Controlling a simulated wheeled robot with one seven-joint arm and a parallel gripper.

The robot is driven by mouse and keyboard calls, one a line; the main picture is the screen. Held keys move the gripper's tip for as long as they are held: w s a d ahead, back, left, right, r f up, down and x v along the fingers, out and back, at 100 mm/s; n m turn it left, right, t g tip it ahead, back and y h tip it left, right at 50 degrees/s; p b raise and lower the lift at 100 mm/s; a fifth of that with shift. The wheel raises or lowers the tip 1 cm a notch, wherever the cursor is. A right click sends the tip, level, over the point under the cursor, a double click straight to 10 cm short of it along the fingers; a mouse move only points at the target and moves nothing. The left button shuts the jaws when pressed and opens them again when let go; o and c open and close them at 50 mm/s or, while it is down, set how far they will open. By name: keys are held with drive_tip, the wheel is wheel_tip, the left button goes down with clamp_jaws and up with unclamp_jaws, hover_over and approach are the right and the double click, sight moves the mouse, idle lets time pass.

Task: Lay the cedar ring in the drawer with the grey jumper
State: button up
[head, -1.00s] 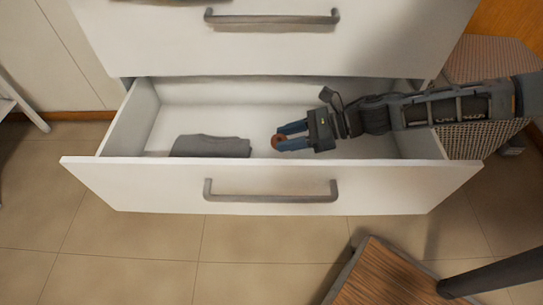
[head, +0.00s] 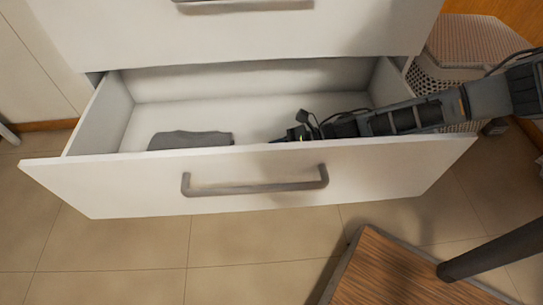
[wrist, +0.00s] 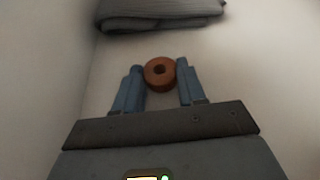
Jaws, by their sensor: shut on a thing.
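The open white drawer (head: 250,177) holds the folded grey jumper (head: 190,139) on its floor at the left. The jumper also shows at the top of the wrist view (wrist: 165,14). The cedar ring (wrist: 161,84) is a small orange-brown ring with a dark hole. My gripper (wrist: 160,72) is shut on it, one blue finger on each side. The ring is inside the drawer, apart from the jumper. In the head view my gripper is low in the drawer, its fingers and the ring hidden behind the front panel. I cannot tell whether the ring touches the drawer floor.
The drawer's front panel has a grey bar handle (head: 256,186). Another white drawer front (head: 235,35) is above. A woven hamper (head: 470,50) stands at the right. A wooden-topped piece (head: 400,275) is at the lower right. Drawer floor between ring and jumper is bare.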

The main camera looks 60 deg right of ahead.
drive_tip(key=o, duration=1)
drive_tip(key=shift+p+v, duration=1.05)
drive_tip(key=shift+v, duration=2.75)
drive_tip(key=shift+r, duration=0.1)
